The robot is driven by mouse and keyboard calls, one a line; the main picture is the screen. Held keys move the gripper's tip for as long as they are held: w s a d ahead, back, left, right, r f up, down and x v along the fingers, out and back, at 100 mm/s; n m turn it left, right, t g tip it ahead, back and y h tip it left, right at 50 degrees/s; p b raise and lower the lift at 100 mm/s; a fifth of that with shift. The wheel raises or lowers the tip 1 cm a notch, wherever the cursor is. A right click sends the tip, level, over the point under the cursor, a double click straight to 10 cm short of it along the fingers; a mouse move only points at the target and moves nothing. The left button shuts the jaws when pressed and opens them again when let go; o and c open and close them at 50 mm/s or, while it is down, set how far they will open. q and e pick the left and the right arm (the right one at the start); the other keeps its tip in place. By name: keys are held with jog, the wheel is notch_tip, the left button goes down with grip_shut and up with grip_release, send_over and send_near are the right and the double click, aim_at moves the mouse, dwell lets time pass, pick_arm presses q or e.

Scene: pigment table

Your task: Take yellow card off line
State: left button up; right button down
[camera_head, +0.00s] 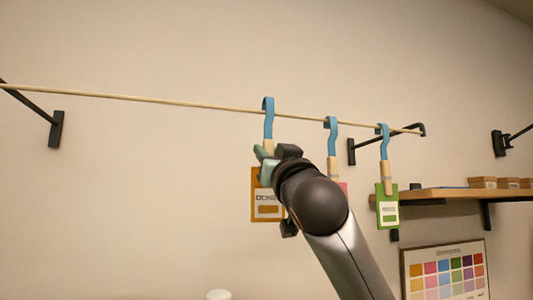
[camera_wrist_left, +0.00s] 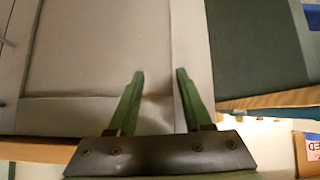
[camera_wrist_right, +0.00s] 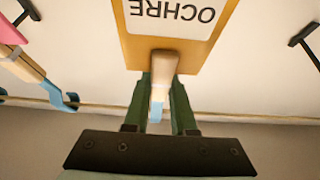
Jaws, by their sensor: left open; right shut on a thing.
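The yellow-orange card (camera_head: 257,209), labelled OCHRE, hangs from the line (camera_head: 180,102) by a wooden peg (camera_wrist_right: 162,63) and a blue hook (camera_head: 268,118). The hook sits over the line. My right gripper (camera_head: 266,160) is shut on the peg, just above the card, and its arm hides part of the card. The right wrist view shows the peg between the fingers and the card (camera_wrist_right: 180,50) beyond. My left gripper (camera_wrist_left: 160,78) is open and empty in the left wrist view, away from the line.
A green card (camera_head: 387,208) and a mostly hidden pink card (camera_head: 344,187) hang to the right on their own blue hooks. A wooden shelf (camera_head: 455,193) with small boxes and a colour chart (camera_head: 446,270) are at the right.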

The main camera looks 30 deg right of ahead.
jog(key=shift+r, duration=0.4)
jog(key=shift+s+a+f, duration=0.1)
jog(key=shift+s+a, duration=0.05)
jog(key=shift+s, duration=0.3)
jog(key=s+a+b, duration=0.3)
jog(key=s+b, duration=0.1)
jog(key=s, duration=0.8)
jog(key=shift+s, duration=0.35)
dwell(0.6)
dwell(0.5)
jog(key=shift+s, duration=0.1)
